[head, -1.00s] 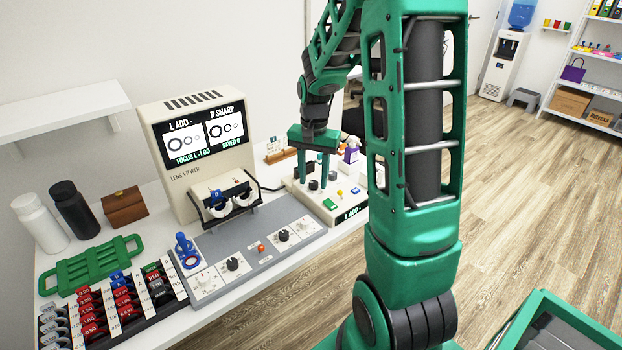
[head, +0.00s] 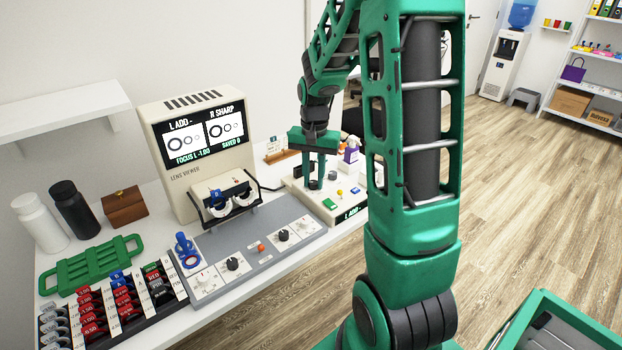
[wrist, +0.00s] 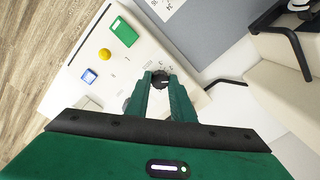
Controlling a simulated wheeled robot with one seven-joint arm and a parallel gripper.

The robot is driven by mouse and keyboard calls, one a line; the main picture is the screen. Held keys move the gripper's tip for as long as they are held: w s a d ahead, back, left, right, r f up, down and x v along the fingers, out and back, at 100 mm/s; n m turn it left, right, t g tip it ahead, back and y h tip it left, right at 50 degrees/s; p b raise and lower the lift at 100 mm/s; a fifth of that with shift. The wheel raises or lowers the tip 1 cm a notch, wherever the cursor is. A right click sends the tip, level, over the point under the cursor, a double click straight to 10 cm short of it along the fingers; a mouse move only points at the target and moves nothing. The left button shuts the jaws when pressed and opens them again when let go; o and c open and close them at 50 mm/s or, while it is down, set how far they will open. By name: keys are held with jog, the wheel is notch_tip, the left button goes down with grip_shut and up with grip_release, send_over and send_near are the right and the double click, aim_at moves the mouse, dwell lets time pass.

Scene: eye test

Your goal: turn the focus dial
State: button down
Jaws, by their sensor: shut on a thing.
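My gripper (head: 315,184) reaches down onto the cream control box (head: 344,205) to the right of the lens viewer. In the wrist view its fingers are shut on a black ridged dial (wrist: 161,79). I cannot read any label on this dial. Another dark knob (head: 332,176) stands beside the fingers on the same box. The lens viewer (head: 178,173) has a screen (head: 206,137) with L ADD -, R SHARP, a FOCUS L line of about -1.00 and SAVED 0.
A grey panel (head: 258,255) with several knobs lies in front of the viewer. A lens rack (head: 127,323) and a green tray (head: 95,262) are at left.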

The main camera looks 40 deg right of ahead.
aim_at(312, 182)
jog(key=n, duration=0.3)
jog(key=shift+w+a+n, duration=0.1)
jog(key=shift+w+n, duration=0.05)
jog(key=shift+n, duration=2.15)
jog(key=shift+r, duration=0.1)
jog(key=c, duration=1.5)
grip_release()
jog(key=shift+c, duration=0.2)
notch_tip(312, 182, up, 11)
jog(key=shift+f, duration=0.2)
